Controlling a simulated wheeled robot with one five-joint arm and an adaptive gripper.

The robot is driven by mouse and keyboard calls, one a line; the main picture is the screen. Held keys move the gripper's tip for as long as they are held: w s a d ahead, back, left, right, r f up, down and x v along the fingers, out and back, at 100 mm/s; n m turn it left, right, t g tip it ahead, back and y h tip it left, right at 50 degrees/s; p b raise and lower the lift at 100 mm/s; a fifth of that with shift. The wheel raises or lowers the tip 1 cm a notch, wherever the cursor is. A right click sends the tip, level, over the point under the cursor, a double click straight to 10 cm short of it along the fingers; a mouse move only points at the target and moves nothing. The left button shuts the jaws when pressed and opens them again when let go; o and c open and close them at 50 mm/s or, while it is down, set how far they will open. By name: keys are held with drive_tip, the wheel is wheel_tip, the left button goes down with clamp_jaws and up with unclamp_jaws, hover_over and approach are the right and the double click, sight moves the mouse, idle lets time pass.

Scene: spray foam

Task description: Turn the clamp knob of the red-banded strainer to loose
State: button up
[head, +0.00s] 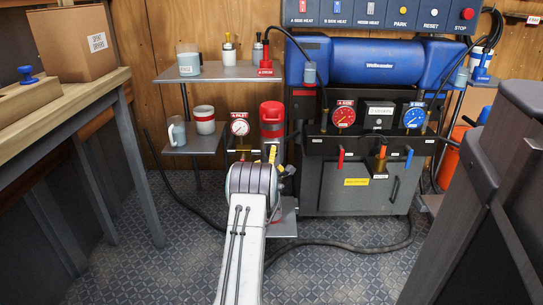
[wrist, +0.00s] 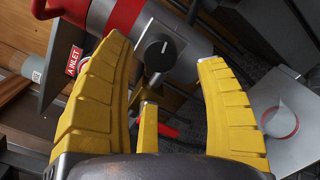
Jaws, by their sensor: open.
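The red-banded strainer (head: 271,115) stands upright left of the machine in the head view. Its red band (wrist: 122,14) and grey body (wrist: 178,48) show tilted at the top of the wrist view. The clamp knob (wrist: 157,50) is round and black with a white pointer mark. It lies between and just beyond my gripper's yellow fingertips (wrist: 165,58), which are spread apart and hold nothing. I cannot tell whether a finger touches it. In the head view my arm hides most of my gripper (head: 272,154) and the knob.
A red A INLET label (wrist: 74,60) and a small red handle (wrist: 167,131) are close to the fingers. The blue-topped machine (head: 375,62) stands to the right. Hoses lie on the floor.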

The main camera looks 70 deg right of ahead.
drive_tip(key=shift+b+x, duration=0.75)
drive_tip(key=shift+x, duration=1.85)
drive_tip(key=shift+c, duration=0.3)
drive_tip(key=c, duration=1.1)
drive_tip(key=shift+c, duration=0.3)
drive_tip(key=shift+m, duration=0.3)
drive_tip(key=shift+w+r+m, duration=0.1)
drive_tip(key=shift+m, duration=2.5)
